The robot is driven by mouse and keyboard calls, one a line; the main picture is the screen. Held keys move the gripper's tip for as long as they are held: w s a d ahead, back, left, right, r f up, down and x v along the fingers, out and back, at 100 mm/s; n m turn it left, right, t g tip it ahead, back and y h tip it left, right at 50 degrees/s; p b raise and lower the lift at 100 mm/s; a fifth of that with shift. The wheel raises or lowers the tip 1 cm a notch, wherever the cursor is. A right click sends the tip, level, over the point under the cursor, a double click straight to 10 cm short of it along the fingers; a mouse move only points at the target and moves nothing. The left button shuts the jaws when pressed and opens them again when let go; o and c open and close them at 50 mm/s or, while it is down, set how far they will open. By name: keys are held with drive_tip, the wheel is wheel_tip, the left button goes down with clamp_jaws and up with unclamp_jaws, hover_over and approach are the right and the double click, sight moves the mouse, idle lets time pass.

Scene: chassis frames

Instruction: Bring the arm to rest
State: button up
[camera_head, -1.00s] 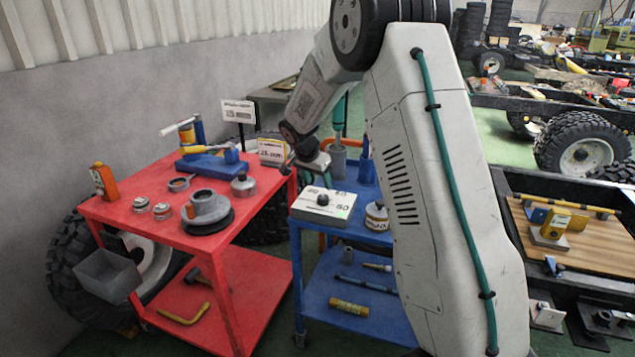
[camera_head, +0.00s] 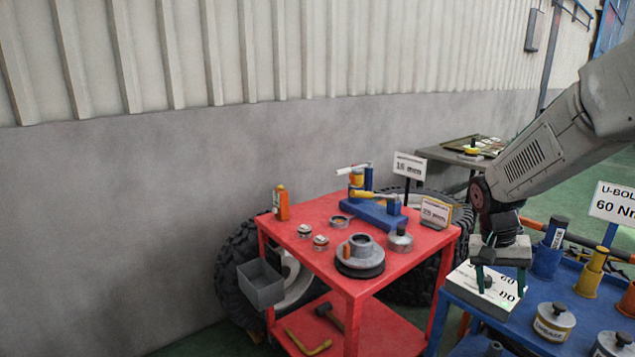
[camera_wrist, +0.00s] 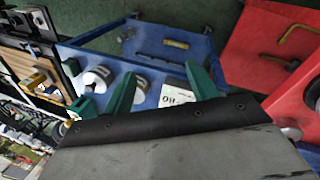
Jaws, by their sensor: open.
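My arm comes in from the right edge of the head view and slopes down to my gripper (camera_head: 500,283). The gripper points down over the white box with a dark knob (camera_head: 463,282) on the blue cart (camera_head: 541,318). Its two green fingers are apart, with no held object visible between them. I cannot tell whether the fingers touch the box. In the wrist view, the spread green fingers (camera_wrist: 162,88) show against the blue cart (camera_wrist: 76,48), with part of the white box (camera_wrist: 174,96) between them.
A red cart (camera_head: 316,218) stands left of the blue one, carrying a grey hub (camera_head: 361,250), a blue vise-like fixture (camera_head: 376,212) and an orange bottle (camera_head: 282,205). The wall (camera_head: 120,220) is behind.

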drive_tip(key=s+a+r+n+t, duration=0.1)
drive_tip(key=s+a+r+n, duration=0.1)
drive_tip(key=s, duration=0.7)
drive_tip(key=s+a+r+n+t+y, duration=0.1)
drive_tip(key=s+a+r+n, duration=0.1)
drive_tip(key=s+a+r, duration=0.3)
drive_tip(key=s+a+r+n+y, duration=0.1)
drive_tip(key=s+a+r, duration=0.3)
drive_tip(key=s, duration=0.9)
drive_tip(key=shift+a+r+n+t, duration=0.15)
drive_tip(key=shift+a+n+t, duration=0.25)
drive_tip(key=shift+a+n, duration=0.15)
